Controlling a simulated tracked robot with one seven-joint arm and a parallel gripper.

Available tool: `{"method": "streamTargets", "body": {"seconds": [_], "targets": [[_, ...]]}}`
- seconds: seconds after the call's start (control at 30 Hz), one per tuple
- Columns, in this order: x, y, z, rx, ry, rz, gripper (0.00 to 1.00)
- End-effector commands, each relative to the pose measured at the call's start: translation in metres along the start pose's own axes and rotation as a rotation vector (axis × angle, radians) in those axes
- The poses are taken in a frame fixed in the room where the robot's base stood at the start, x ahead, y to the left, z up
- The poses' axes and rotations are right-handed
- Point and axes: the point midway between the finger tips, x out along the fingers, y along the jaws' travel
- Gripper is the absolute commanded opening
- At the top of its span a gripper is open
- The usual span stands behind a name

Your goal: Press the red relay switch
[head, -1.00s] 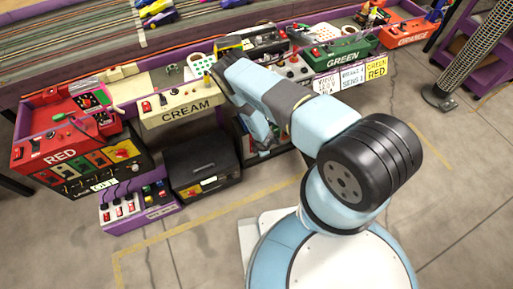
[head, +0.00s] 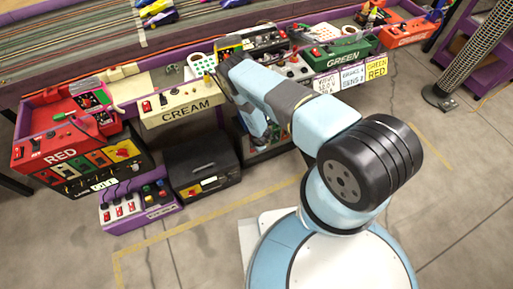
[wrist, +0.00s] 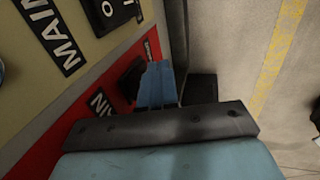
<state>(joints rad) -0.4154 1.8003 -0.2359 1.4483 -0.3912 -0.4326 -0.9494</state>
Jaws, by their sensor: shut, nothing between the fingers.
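In the wrist view my gripper (wrist: 157,82) is shut and empty, its blue fingers together. They are close to a red panel (wrist: 62,136) with white-on-black labels, only partly readable. A black rocker switch (wrist: 132,78) on that panel sits just left of the fingertips, partly covered by them. I cannot tell whether they touch, nor whether this is the red relay switch. In the head view my forearm (head: 250,112) hangs down in front of the bench, right of the cream console; the fingertips are not clear there.
A cream panel (wrist: 25,75) with a MAIN label and another black rocker (wrist: 108,12) adjoins the red panel. In the head view, a black case (head: 203,165) and a purple switch box (head: 140,205) stand left of my arm. The floor (head: 440,210) at the right is clear.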

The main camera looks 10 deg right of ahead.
Motion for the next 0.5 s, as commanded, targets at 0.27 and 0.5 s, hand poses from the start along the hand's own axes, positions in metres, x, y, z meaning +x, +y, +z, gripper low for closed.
{"method": "streamTargets", "body": {"seconds": [0.27,0.5], "targets": [[-0.003,0.001,0.0,0.001,0.0,0.0,0.0],[-0.011,0.004,0.0,0.001,0.0,0.001,0.0]]}}
